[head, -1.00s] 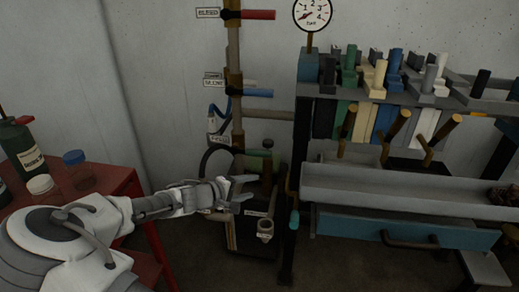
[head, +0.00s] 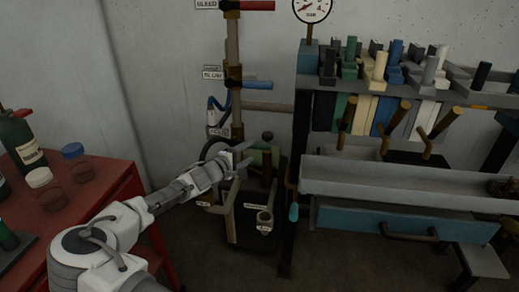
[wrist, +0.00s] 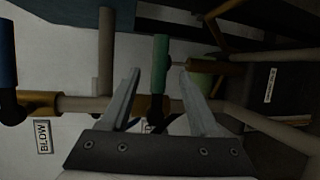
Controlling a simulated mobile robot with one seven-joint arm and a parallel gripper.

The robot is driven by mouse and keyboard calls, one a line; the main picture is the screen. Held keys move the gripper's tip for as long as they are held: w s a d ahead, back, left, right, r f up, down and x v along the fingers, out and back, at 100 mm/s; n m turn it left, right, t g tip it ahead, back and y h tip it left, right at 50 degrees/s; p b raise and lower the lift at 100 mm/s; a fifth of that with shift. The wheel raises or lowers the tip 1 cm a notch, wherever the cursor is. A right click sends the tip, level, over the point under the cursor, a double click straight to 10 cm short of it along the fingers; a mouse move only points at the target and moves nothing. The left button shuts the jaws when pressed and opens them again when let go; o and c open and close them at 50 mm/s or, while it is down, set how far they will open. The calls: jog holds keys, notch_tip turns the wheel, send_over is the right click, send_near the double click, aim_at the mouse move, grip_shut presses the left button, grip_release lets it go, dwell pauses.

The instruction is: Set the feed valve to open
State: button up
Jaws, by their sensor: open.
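The feed valve has a green lever handle (wrist: 160,62) that stands crosswise to the brass pipe (wrist: 82,104) in the wrist view. Its brass body is partly hidden behind my gripper's base, and so is the small tag beside it. In the head view the FEED tag (head: 219,132) is on the pipe, and my gripper covers the valve area. My gripper (head: 246,155) is open and empty, pointing at the pipe. In the wrist view its fingers (wrist: 160,80) are spread either side of the green handle, with gaps; I cannot tell how deep the handle sits between them.
Above on the same pipe are a blue BLOW lever (head: 257,84) and a red BLEED lever (head: 258,6). A pump unit (head: 262,157) stands behind my gripper. A red cart (head: 120,187) with bottles is at left; a rack with a trough (head: 400,186) is at right.

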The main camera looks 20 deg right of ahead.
aim_at(257, 147)
jog(key=b+x, duration=0.1)
jog(key=x, duration=0.6)
jog(key=shift+d, duration=0.15)
grip_shut()
dwell(1.2)
